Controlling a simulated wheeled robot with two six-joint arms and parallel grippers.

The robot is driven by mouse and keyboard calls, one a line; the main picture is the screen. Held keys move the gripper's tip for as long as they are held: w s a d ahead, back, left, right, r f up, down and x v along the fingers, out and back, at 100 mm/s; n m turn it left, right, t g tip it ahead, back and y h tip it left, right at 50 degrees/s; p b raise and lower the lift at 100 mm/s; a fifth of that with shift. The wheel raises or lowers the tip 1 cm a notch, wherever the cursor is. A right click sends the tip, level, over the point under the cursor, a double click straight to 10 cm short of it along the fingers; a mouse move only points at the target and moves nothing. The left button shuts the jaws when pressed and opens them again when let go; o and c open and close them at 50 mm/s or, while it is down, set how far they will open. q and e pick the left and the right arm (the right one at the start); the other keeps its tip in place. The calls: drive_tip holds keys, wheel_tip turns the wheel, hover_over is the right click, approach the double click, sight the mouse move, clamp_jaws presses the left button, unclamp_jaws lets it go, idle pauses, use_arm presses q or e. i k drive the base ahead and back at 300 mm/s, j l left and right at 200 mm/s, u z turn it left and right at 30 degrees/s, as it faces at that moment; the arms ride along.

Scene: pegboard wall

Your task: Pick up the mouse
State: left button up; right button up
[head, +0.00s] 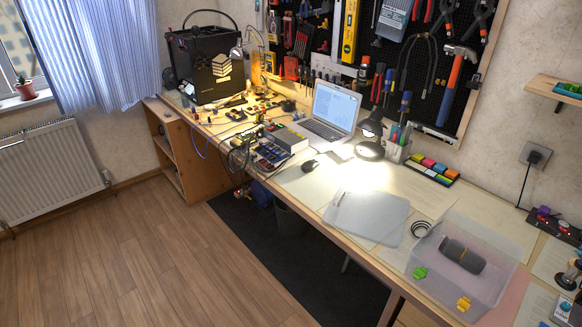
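A small black mouse (310,166) lies on the workbench, just in front of the open silver laptop (332,111) and at the edge of the lamp's bright patch. It is small in the head view, and nothing covers it. Neither of my grippers shows in this view.
A grey box-shaped device (287,139) and tangled wires stand left of the mouse. A black desk lamp (370,135) stands to its right. A clear plastic bin (463,264) with yellow and green latches sits on the bench's near right. The wooden floor (150,250) at left is open.

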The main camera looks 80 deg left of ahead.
sight(309, 166)
drive_tip(key=u, duration=1.8)
drive_tip(key=i+j+u, duration=0.1)
drive_tip(key=u, duration=0.2)
drive_tip(key=i+u, duration=0.3)
drive_tip(key=i+j, duration=0.1)
